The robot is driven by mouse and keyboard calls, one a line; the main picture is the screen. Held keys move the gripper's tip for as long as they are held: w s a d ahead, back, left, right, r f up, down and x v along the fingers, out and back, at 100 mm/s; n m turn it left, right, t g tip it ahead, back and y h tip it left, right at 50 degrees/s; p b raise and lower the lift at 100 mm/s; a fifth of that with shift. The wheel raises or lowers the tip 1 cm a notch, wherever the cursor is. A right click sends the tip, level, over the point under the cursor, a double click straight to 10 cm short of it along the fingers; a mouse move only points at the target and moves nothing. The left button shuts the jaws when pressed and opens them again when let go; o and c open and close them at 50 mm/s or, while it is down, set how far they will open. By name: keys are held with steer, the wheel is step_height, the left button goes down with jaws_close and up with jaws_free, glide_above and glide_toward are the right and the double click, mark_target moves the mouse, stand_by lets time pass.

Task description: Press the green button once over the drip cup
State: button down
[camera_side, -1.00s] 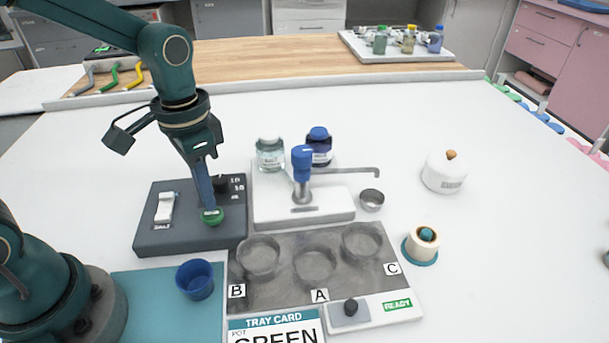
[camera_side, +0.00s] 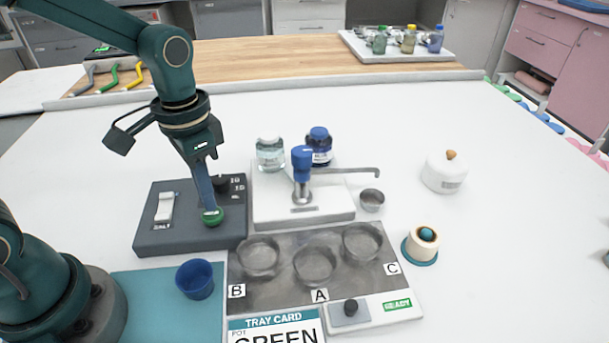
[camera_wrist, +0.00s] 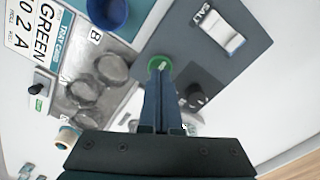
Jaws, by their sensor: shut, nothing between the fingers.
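The green button (camera_side: 212,217) sits on the dark grey box (camera_side: 160,240), near its right edge. My gripper (camera_side: 210,206) is shut and points down, with its tips at the top of the button. In the wrist view the closed fingers (camera_wrist: 160,85) end at the green button (camera_wrist: 158,64). Whether the button is pushed in, I cannot tell. The small metal cup (camera_side: 371,200) stands under the end of the dispenser's spout (camera_side: 345,170), right of the box. The cup's inside is not clear.
The box also carries a white switch (camera_side: 165,207) and a black knob (camera_side: 222,184). The blue-topped dispenser (camera_side: 302,160) and two jars stand to the right. A tray with wells (camera_side: 290,292) and a blue cup (camera_side: 195,279) lie in front.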

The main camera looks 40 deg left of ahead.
steer(key=shift+f, duration=1.4)
steer(key=shift+r, duration=1.45)
step_height(320, 180, up, 6)
